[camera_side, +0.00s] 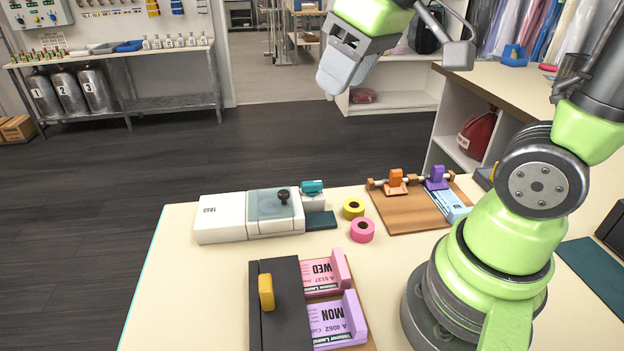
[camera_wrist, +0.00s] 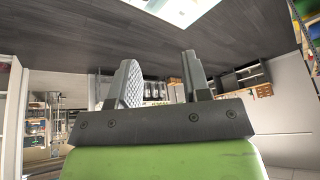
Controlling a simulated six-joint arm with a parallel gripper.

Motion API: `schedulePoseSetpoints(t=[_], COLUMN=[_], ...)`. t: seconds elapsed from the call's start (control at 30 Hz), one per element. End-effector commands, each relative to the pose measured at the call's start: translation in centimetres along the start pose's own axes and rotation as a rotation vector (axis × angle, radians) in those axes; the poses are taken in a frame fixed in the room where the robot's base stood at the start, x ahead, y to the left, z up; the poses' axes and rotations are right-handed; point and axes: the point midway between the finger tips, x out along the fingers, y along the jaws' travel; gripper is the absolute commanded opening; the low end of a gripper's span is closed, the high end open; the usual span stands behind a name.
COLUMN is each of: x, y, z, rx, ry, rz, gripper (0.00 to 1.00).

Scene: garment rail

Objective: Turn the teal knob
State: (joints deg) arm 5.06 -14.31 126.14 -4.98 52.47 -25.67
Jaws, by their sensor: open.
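The teal knob (camera_side: 312,187) sits at the right end of a white machine (camera_side: 222,217) marked 1865 on the cream table (camera_side: 190,272). A clear lid with a black knob (camera_side: 283,196) is left of it. My gripper (camera_side: 335,84) is high above the table, towards the back, well apart from the teal knob. In the wrist view its two fingers (camera_wrist: 157,68) stand apart with nothing between them. The teal knob cannot be made out in the wrist view.
Yellow (camera_side: 353,208) and pink (camera_side: 362,231) tape rolls lie right of the machine. A dark ticket holder (camera_side: 284,300) with MON and WED tickets is in front. The table's left part is clear.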

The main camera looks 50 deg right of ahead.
Motion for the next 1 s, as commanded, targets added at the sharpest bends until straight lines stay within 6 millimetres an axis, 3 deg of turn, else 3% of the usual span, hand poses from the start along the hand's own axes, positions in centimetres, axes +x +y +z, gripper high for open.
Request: schedulePoseSetpoints(t=[0.2, 0.5, 0.87, 1.0], x=[6.7, 15.9, 19.9, 22.3], y=[4.0, 8.9, 10.0, 10.2], z=[-3.7, -4.1, -2.7, -1.6], rx=[-0.309, -0.659, -0.745, -0.744], ry=[-0.191, -0.385, -0.427, -0.428], rz=[0.014, -0.067, -0.102, -0.102], gripper=[0.44, 0.44, 0.44, 0.44])
